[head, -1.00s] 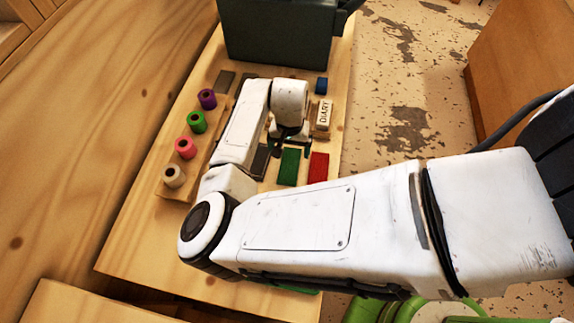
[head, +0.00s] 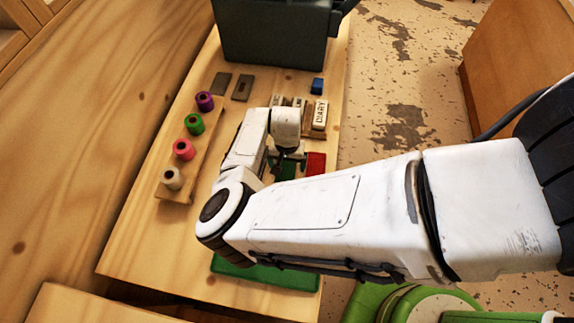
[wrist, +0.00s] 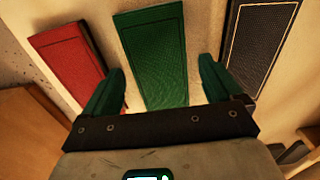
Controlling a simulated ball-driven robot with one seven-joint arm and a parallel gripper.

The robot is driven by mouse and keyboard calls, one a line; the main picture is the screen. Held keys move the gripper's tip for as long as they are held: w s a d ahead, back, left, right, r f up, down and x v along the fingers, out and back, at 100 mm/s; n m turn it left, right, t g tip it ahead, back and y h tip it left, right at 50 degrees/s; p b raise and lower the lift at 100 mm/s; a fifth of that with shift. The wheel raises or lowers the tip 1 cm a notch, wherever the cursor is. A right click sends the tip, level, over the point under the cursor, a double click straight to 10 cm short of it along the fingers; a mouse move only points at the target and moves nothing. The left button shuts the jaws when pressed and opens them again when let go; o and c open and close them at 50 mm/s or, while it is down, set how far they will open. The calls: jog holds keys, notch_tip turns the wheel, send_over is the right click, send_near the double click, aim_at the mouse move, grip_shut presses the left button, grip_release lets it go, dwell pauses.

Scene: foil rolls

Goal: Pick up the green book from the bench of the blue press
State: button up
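The green book (wrist: 155,60) lies flat on the wooden bench, between a red book (wrist: 68,62) and a black book (wrist: 262,45) in the wrist view. In the head view the green book (head: 286,170) is mostly hidden by my gripper and arm. My gripper (wrist: 158,85) is open and empty, its green fingers on either side of the green book's near end. The left finger overlaps the red book's edge in view, the right one is close to the black book. I cannot tell its height above the book. The press (head: 270,35) looks dark grey at the bench's far end.
A wooden rack (head: 176,193) with several coloured spools stands on the left. Stamps including one marked DIARY (head: 319,115), a blue block (head: 317,86) and two grey plates (head: 242,88) lie beyond my gripper. A green mat (head: 262,278) lies at the near edge.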

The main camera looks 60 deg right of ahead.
jog(key=c, duration=1.1)
jog(key=shift+r, duration=0.1)
